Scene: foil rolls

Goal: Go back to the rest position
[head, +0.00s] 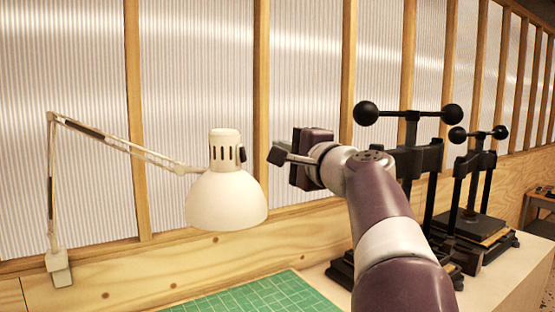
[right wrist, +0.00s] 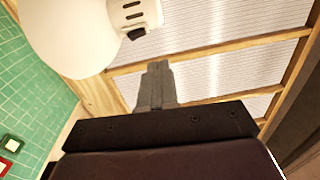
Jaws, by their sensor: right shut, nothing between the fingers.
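My right arm rises from the lower right of the head view, bent at the elbow, with its gripper (head: 279,153) held up in the air just right of the lamp. The fingers point left, towards the lamp head. In the right wrist view the gripper (right wrist: 155,72) shows its fingers closed together with nothing between them. My left gripper is in neither view. No foil rolls can be made out.
A white desk lamp (head: 227,198) hangs over the bench close to my right gripper; its shade also shows in the right wrist view (right wrist: 70,35). A green cutting mat (head: 255,297) lies below. Black presses (head: 412,160) stand behind my right arm. The ribbed wall is behind.

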